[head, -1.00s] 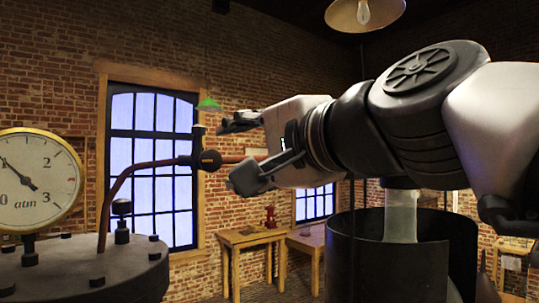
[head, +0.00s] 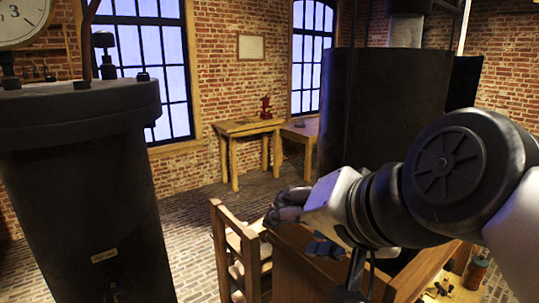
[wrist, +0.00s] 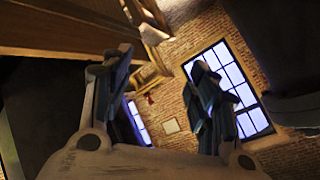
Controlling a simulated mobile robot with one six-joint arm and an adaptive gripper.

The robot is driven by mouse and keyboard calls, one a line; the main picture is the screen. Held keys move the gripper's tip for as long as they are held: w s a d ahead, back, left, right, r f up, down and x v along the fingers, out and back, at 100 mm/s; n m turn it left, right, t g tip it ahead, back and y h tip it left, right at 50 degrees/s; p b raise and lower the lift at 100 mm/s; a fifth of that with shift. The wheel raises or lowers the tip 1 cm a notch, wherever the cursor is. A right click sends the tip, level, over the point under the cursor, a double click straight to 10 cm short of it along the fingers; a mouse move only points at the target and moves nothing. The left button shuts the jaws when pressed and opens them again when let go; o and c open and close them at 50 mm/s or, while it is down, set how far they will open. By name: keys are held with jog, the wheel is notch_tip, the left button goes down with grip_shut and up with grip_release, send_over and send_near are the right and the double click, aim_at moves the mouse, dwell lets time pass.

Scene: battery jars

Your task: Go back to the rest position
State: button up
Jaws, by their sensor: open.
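My gripper (head: 290,212) is at the lower middle of the head view, at the end of my arm, in front of a wooden desk. It points left and its fingers partly overlap each other there. In the wrist view my gripper (wrist: 160,95) shows two dark fingers spread wide apart with nothing between them. Through the gap I see the brick wall and a window.
A large dark vessel (head: 75,180) with a gauge (head: 22,20) stands at the left. A wooden desk (head: 300,270) and chair (head: 225,245) are close to my gripper. A black cylinder (head: 385,110) rises behind my arm. Brick floor (head: 185,225) is clear between vessel and chair.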

jog(key=s+d+f+n+g+h+b, duration=0.1)
jog(key=s+d+f+b, duration=0.2)
jog(key=f, duration=0.7)
jog(key=s+d+f+n+g+h+b, duration=0.1)
jog(key=s+d+f+g+h+b, duration=0.1)
jog(key=s+f, duration=0.4)
jog(key=s+d+f+n+g+h+b, duration=0.1)
jog(key=s+d+f+b, duration=0.3)
jog(key=f, duration=1.1)
jog(key=shift+s+d+n+g, duration=0.15)
jog(key=shift+d+n+g, duration=0.25)
jog(key=shift+n, duration=0.2)
